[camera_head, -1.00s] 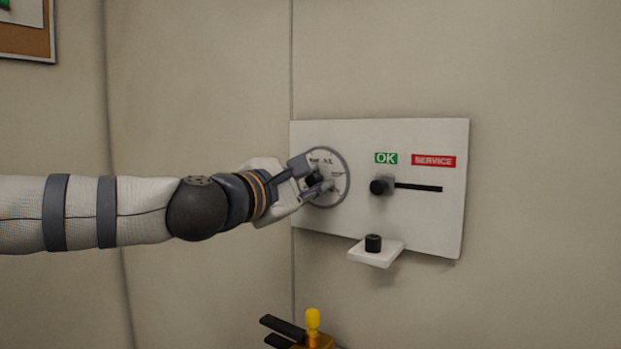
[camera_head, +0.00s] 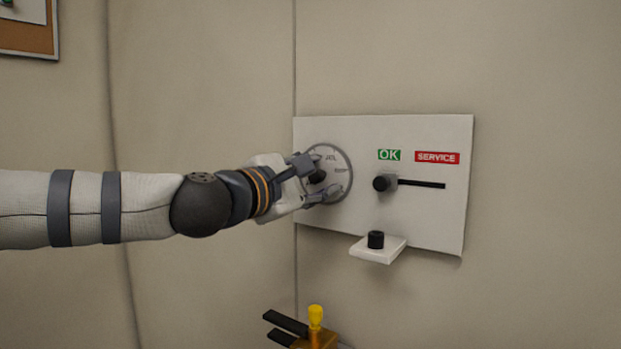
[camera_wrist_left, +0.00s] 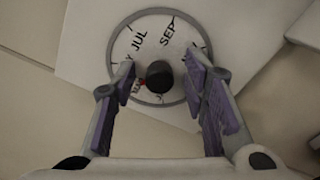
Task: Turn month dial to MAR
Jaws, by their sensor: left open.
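The round month dial (camera_head: 342,164) is on the left part of a white wall panel. In the left wrist view the dial (camera_wrist_left: 152,20) shows JUL and SEP near its top, and a black knob (camera_wrist_left: 159,76) at its middle. A small red mark (camera_wrist_left: 141,85) lies left of the knob, beside partly hidden lettering. My left gripper (camera_head: 322,178) is at the dial, its fingers apart around the knob. In the wrist view its purple-padded fingers (camera_wrist_left: 163,88) stand to either side of the knob, with gaps. My right gripper is out of view.
The white panel (camera_head: 440,228) also bears a green OK label (camera_head: 389,155), a red SERVICE label (camera_head: 437,157) and a black slider knob (camera_head: 381,183) at the slot's left end. A small shelf (camera_head: 366,253) with a black knob (camera_head: 375,239) juts out below. A yellow-topped object (camera_head: 315,317) stands lower down.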

